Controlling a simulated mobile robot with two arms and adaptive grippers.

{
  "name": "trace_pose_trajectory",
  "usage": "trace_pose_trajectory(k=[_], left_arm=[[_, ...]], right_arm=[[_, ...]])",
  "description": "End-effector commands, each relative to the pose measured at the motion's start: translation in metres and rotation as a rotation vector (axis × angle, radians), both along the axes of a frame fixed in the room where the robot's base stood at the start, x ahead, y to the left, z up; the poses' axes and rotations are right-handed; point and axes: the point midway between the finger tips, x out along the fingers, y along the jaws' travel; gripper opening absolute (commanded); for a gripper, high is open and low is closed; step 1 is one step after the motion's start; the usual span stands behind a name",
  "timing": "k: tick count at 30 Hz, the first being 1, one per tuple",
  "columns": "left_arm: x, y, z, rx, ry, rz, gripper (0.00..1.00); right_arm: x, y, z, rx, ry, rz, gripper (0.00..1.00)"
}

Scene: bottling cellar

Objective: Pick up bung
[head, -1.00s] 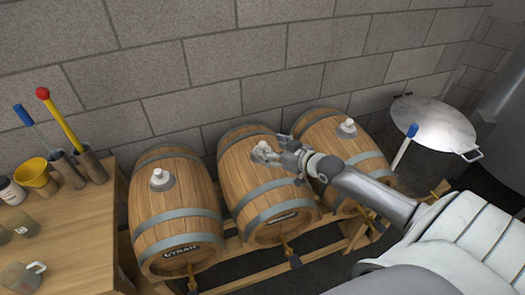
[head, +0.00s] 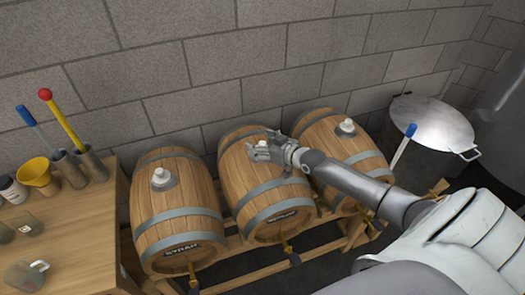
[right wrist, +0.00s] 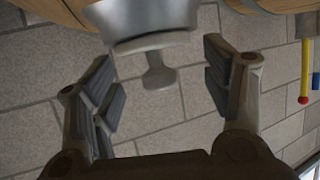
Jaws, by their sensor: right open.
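Three wooden barrels lie side by side, each with a pale bung on top: the left bung (head: 160,176), the middle bung (head: 262,143) and the right bung (head: 347,125). My right gripper (head: 256,152) is at the top of the middle barrel (head: 258,187), close to its bung, and partly hides it. In the right wrist view, a bung with a narrow stem and flared end (right wrist: 158,76) sticks out of a grey collar (right wrist: 150,42). The open fingers stand on either side of it, with visible gaps. My left gripper is not in view.
The left barrel (head: 178,222) is marked SYRAH. The right barrel (head: 330,140) is beside my right forearm. A wooden table (head: 85,235) at left holds a yellow funnel (head: 36,171) and jars. A lidded metal vessel (head: 430,115) stands at right.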

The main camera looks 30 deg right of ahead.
Motion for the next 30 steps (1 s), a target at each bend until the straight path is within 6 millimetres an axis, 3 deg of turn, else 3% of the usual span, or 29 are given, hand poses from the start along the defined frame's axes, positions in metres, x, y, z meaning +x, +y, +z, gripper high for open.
trace_pose_trajectory(k=[2,12,23,30], left_arm=[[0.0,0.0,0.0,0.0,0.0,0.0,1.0],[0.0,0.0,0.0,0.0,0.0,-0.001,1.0],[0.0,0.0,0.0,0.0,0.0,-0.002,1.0],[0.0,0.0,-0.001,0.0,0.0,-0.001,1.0]], right_arm=[[0.0,0.0,0.0,0.0,0.0,0.0,0.7],[0.0,0.0,0.0,0.0,0.001,0.0,0.26],[0.0,0.0,0.004,0.0,0.0,0.0,0.24],[0.0,0.0,0.027,0.001,-0.001,0.001,0.24]])
